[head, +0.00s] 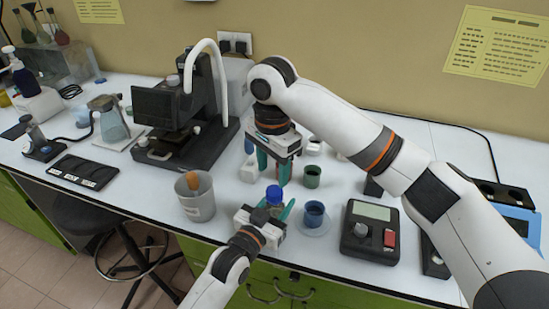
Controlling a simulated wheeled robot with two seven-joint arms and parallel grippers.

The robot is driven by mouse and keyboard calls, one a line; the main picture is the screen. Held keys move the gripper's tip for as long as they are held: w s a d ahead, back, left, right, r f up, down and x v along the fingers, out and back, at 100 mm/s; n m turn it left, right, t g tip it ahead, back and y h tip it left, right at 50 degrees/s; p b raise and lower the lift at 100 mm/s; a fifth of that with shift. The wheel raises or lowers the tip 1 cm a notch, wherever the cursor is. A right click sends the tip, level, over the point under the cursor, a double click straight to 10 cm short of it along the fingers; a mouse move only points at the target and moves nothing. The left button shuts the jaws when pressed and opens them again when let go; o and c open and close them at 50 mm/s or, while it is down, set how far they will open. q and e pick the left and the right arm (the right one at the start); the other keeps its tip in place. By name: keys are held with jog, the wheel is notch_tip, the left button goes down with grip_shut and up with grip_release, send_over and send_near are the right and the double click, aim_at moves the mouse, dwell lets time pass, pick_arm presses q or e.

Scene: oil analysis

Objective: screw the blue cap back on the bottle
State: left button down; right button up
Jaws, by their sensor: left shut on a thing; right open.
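The blue cap (273,193) shows at the top of the bottle, between my two grippers. Whether it is seated on the threads cannot be told. The bottle's body is mostly hidden by my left gripper (268,211), which is shut on it near the table's front edge. My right gripper (274,171) points down with its green fingers apart, just above and behind the cap. Its fingers look empty and clear of the cap.
A grey bucket (197,209) with a brown object in it stands left of the bottle. A blue cup (314,215) on a clear dish stands close to the right, with a green cup (312,177) behind. A dark meter (370,245) is farther right.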

jog(key=n, duration=0.4)
jog(key=shift+r, duration=0.15)
jog(key=n, duration=0.6)
jog(key=shift+r, duration=0.15)
jog(key=n, duration=0.6)
jog(key=shift+r, duration=0.15)
jog(key=n, duration=0.6)
jog(key=shift+r, duration=0.15)
jog(key=n, duration=0.3)
jog(key=shift+r+n, duration=0.1)
jog(key=shift+n, duration=0.3)
jog(key=n, duration=0.6)
jog(key=shift+d+r, duration=0.1)
jog(key=shift+r, duration=0.05)
jog(key=n, duration=0.5)
jog(key=shift+r+n, duration=0.15)
jog(key=shift+n, duration=0.15)
jog(key=n, duration=0.4)
jog(key=shift+d+r+n, duration=0.1)
jog(key=shift+n, duration=0.2)
